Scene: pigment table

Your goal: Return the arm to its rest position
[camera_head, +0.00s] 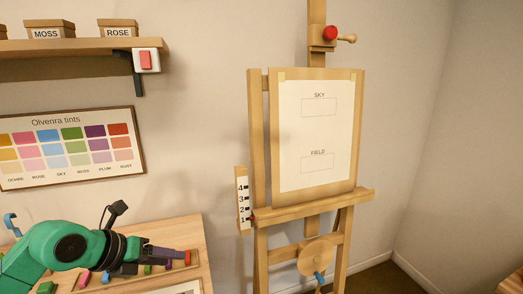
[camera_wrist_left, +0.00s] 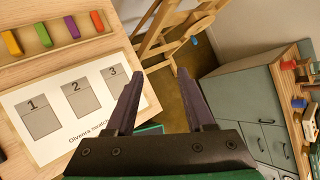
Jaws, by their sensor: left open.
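My left arm, green with dark joints, reaches in from the lower left of the head view over the wooden table (camera_head: 185,229). Its gripper (camera_head: 168,254) is above the table, in front of a row of coloured sticks. In the left wrist view the two dark fingers of my left gripper (camera_wrist_left: 157,74) stand apart with nothing between them. My right gripper is not in view.
An easel (camera_head: 258,150) holding a sheet (camera_head: 317,130) marked SKY and FIELD stands right of the table. A tint chart (camera_head: 66,121) and a shelf (camera_head: 75,46) with labelled boxes are on the wall. The left wrist view shows a grey-green drawer cabinet (camera_wrist_left: 240,95) at right.

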